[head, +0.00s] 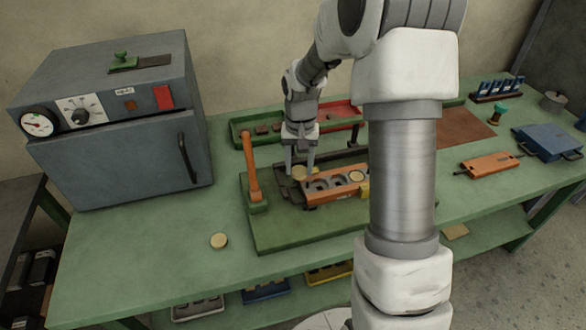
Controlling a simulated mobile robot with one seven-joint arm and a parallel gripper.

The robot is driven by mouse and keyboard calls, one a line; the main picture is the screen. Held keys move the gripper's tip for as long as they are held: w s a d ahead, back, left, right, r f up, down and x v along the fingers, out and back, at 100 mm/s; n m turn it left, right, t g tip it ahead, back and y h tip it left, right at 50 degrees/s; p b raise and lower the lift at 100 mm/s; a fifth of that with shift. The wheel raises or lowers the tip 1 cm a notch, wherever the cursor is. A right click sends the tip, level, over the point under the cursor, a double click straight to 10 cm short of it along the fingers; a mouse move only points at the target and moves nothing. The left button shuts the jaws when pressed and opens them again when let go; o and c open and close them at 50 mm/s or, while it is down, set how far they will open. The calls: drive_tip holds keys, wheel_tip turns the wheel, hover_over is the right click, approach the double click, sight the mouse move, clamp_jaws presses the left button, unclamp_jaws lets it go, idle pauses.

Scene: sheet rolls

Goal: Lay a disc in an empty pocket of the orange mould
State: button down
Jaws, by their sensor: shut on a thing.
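The orange mould (334,195) sits on the green base plate of a press in the middle of the bench, partly behind my arm. Two dark, empty pockets show on its left and middle. A pale disc (357,176) lies in the pocket to their right. My gripper (301,173) points down just behind the mould's left end, shut on a tan disc (298,172). The held disc appears close to the mould's left pocket; its exact height above it is hard to tell. Another tan disc (219,241) lies on the bench at front left.
An upright orange lever (252,170) stands left of the mould. A grey oven (120,130) fills the left of the bench. An orange plate with handles (490,164) and a blue case (548,141) lie at right.

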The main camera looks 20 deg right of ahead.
sight(321, 179)
drive_tip(key=d+r+m+p, duration=0.2)
drive_tip(key=d+m, duration=0.2)
drive_tip(key=d, duration=0.2)
drive_tip(key=shift+s+f+b, duration=0.2)
drive_tip(key=shift+f+b, duration=2.6)
drive_tip(key=shift+f, duration=1.2)
drive_tip(key=shift+c, duration=1.2)
unclamp_jaws()
drive_tip(key=shift+f, duration=0.15)
drive_tip(key=shift+s, duration=0.1)
